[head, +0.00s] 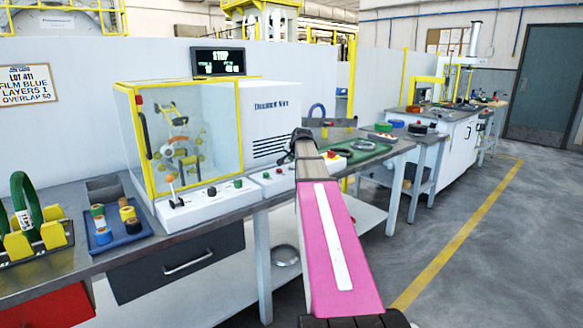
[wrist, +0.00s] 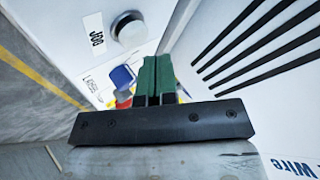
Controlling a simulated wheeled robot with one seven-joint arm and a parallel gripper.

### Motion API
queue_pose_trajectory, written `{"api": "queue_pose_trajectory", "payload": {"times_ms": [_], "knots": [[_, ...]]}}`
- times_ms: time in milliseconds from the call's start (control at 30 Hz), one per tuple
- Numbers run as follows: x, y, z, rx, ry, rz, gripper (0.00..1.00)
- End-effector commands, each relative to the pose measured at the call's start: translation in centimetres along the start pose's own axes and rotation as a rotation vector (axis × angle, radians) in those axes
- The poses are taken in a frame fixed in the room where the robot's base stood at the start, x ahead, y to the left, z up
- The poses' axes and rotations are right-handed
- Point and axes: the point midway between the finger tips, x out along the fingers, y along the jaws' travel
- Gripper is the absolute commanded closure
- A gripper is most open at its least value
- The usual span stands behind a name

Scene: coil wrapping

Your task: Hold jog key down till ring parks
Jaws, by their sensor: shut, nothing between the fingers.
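The jog key (wrist: 129,28) is a pale round button beside a "JOG" label (wrist: 94,33), up and left of my fingertips in the wrist view. My gripper (wrist: 157,60) is shut with its green fingers together and empty. It appears apart from the key; the depth between them is hard to judge. In the head view the wrapping ring (head: 178,143) sits inside the clear, yellow-framed guard (head: 192,128). The display (head: 218,61) above reads "STOP". My arm's far end is in front of the white machine housing, and the fingertips are hard to make out there.
A white control box (head: 205,198) with a joystick and buttons stands on the bench before the guard. A blue tray (head: 115,235) of small rolls and a yellow rack (head: 35,240) are at left. A green mat (head: 358,152) lies at right. Open floor (head: 470,240) is on the right.

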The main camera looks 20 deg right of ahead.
Motion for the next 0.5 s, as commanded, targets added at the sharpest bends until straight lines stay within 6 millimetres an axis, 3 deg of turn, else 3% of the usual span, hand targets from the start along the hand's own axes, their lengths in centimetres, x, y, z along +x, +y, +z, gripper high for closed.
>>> {"api": "queue_pose_trajectory", "payload": {"times_ms": [500], "knots": [[-1.8,-1.3,-1.4,-0.001,0.001,-0.001,1.00]]}}
